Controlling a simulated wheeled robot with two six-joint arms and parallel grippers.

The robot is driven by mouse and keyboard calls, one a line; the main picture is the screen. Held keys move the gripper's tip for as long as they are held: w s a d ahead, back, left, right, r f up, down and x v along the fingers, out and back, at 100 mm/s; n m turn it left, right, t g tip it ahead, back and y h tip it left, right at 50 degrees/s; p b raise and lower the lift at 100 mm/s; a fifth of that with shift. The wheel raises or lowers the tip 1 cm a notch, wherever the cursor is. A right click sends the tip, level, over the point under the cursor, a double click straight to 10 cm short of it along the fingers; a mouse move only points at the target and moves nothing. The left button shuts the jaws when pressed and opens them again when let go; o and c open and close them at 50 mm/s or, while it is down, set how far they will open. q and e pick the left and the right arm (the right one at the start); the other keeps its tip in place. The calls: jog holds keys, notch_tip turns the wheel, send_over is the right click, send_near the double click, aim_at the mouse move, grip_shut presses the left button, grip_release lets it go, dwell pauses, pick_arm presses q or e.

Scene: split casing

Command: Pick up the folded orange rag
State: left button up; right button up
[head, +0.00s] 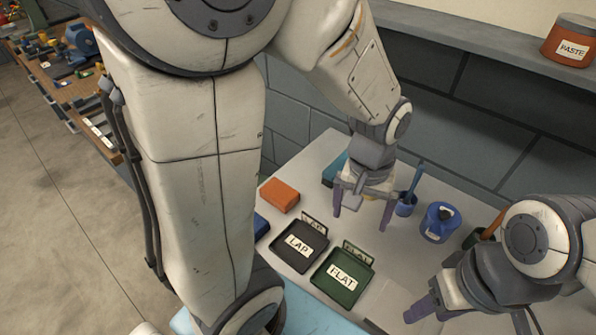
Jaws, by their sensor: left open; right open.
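The folded orange rag (280,195) lies flat on the grey table, just right of my large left arm link, with clear table around its right side. My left gripper (362,214) hangs pointing down over the table, to the right of the rag and apart from it. Its two fingers are spread and nothing shows between them. My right gripper (432,309) is at the lower right, far from the rag, pointing left near the front of the table. It is open, and no object shows in it.
A black LAP tray (287,252) and a green FLAT tray (351,284) lie in front of the rag. A blue item (261,226) is partly hidden by my arm. A wall stands behind.

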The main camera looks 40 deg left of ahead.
pick_arm(q)
jog(key=w+a+n+p, duration=0.1)
jog(key=w+a+n, duration=0.3)
jog(key=a, duration=0.2)
jog(key=n+p, duration=0.5)
jog(key=n, duration=0.6)
send_over(279, 191)
jog(key=shift+y, duration=0.3)
jog(key=f, duration=0.7)
jog(key=shift+w+a+f, duration=0.15)
jog(key=shift+w+f, duration=0.05)
jog(key=shift+f, duration=0.75)
notch_tip(279, 191, down, 4)
jog(key=shift+s+f+p, duration=0.15)
jog(key=shift+f+p, duration=0.05)
jog(key=shift+p, duration=0.85)
jog(key=shift+f, duration=0.45)
pick_arm(e)
notch_tip(279, 191, up, 10)
jog(key=shift+f, duration=0.2)
jog(key=shift+d, duration=0.1)
pick_arm(q)
jog(key=c, duration=1.1)
